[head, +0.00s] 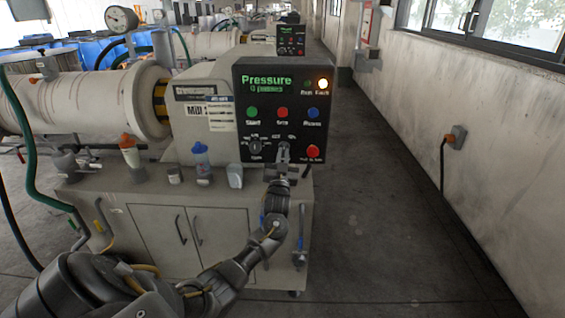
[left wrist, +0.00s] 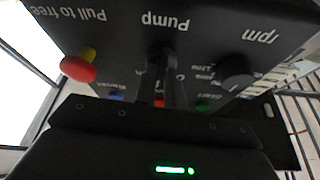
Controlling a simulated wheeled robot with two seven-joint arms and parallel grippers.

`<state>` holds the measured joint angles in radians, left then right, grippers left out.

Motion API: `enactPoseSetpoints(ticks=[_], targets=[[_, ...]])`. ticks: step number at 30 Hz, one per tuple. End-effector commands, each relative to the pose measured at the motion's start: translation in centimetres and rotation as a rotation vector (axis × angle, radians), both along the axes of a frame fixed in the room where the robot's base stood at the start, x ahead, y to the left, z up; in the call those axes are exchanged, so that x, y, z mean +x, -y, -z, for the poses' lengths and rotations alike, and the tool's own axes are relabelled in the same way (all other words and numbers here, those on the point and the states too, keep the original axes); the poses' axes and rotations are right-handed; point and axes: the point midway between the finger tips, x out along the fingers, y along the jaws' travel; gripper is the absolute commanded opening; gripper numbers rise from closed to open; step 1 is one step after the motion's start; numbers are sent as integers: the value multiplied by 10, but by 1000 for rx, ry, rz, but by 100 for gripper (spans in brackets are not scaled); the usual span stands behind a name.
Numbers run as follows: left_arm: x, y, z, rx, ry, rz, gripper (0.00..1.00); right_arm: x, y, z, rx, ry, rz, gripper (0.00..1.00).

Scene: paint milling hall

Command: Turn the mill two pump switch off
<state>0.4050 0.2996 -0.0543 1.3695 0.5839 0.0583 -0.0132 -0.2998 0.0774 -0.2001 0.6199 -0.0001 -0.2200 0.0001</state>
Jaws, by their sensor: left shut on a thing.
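My left gripper (head: 284,152) is at the panel's lower middle, shut on the pump switch. In the left wrist view the panel shows upside down, and the dark pump switch (left wrist: 161,52) sits by its "Pump" label, between the fingers of my left gripper (left wrist: 162,75). The fingers hide most of the switch, so its setting cannot be told. My right gripper is not in view.
The rpm knob (head: 255,147) is left of the switch, and a red pull-to-free button (head: 313,152) is right of it. Green, red and blue buttons sit above. The aisle floor (head: 380,220) at right is clear.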

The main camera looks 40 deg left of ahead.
Motion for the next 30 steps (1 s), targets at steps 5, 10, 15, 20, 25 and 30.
enactPoseSetpoints(ticks=[5, 10, 15, 20, 25, 30], targets=[[2, 3, 5, -138, 104, 1, 0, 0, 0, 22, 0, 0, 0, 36], [2, 4, 4, -260, 198, 1, 0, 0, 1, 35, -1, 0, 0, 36], [3, 5, 3, -368, 280, 1, 0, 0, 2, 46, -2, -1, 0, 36], [3, 5, 1, -445, 340, 0, 0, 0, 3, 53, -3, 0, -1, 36], [4, 5, 0, -503, 384, 1, 0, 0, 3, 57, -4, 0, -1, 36], [4, 5, -1, -536, 408, 1, 0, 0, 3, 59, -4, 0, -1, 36]])
